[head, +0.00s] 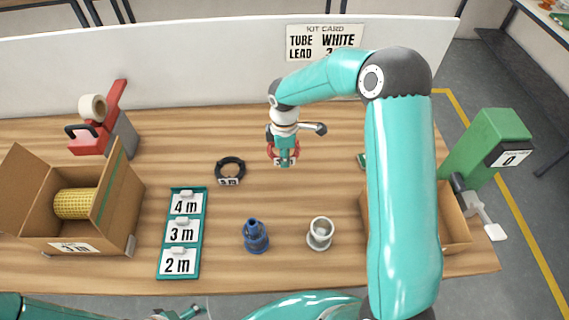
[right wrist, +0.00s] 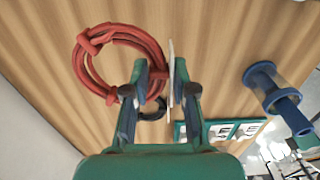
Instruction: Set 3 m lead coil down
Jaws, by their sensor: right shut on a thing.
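A red lead coil (head: 283,153) with a white tag hangs at my right gripper (head: 284,147), over the back middle of the table. In the right wrist view, the red coil (right wrist: 124,62) is left of the fingers, and its tag is edge-on between them. My right gripper (right wrist: 164,88) is shut on the coil at its tagged side. Whether the coil touches the table is unclear. A black coil (head: 230,170) with a small tag lies on the table to the left; the tag is too small to read surely. My left gripper (head: 178,314) shows only partly at the bottom edge.
A teal rack (head: 174,270) has 4 m, 3 m and 2 m cards. A blue tube part (head: 255,238) and a white one (head: 320,233) stand in front. An open carton (head: 118,215) is left; another carton (head: 455,220) is partly behind my right arm. A partition (head: 180,66) runs behind.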

